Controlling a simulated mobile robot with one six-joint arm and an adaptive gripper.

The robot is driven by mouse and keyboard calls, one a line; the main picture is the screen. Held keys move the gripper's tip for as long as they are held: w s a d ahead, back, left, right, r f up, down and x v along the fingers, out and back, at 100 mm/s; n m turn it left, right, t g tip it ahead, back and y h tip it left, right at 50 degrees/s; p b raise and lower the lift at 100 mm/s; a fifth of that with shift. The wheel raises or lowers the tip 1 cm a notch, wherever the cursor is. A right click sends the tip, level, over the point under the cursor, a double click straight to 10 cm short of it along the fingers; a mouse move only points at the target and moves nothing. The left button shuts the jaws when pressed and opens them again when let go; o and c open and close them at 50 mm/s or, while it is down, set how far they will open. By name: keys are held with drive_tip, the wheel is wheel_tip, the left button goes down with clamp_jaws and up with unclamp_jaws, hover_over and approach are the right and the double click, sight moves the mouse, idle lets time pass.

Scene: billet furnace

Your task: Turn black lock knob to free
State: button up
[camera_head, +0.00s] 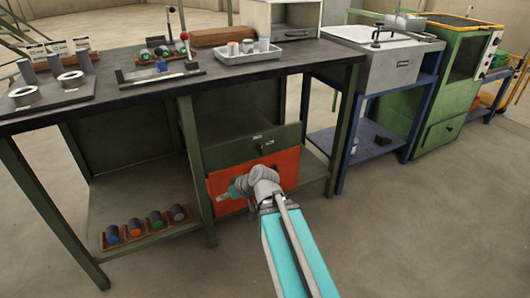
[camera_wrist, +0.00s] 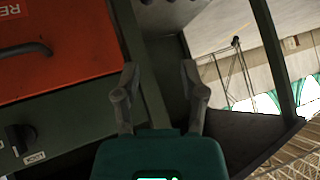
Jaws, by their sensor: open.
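The black lock knob (camera_wrist: 20,138) is at the lower left edge of the wrist view, on a dark green panel beside the orange drawer front (camera_wrist: 60,45). A small white label (camera_wrist: 35,158) sits next to it, its text too small to read surely. My gripper (camera_wrist: 160,85) is open and empty, its fingers apart and to the right of the knob, not touching it. In the head view my gripper (camera_head: 236,188) is in front of the orange drawer (camera_head: 284,170) under the workbench.
The workbench top (camera_head: 120,105) carries a tray (camera_head: 248,56) and several small parts. A lower shelf (camera_head: 150,200) holds several coloured cylinders (camera_head: 134,229). A blue-framed sink stand (camera_head: 372,150) is to the right. The front floor (camera_head: 420,240) is clear.

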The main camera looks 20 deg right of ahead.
drive_tip(key=w+d+r+t+b, duration=0.2)
drive_tip(key=w+d+t+b, duration=0.25)
drive_tip(key=d+t, duration=0.4)
drive_tip(key=m+t+h+b, duration=0.2)
drive_tip(key=m+h+b, duration=0.1)
drive_tip(key=h, duration=0.2)
approach(262, 146)
drive_tip(key=shift+s+d, duration=0.1)
drive_tip(key=shift+s, duration=1.1)
drive_tip(key=shift+w, duration=0.2)
drive_tip(key=w, duration=0.8)
drive_tip(key=w+a, duration=0.1)
drive_tip(key=w, duration=0.4)
drive_tip(key=shift+s, duration=0.1)
drive_tip(key=shift+c, duration=0.2)
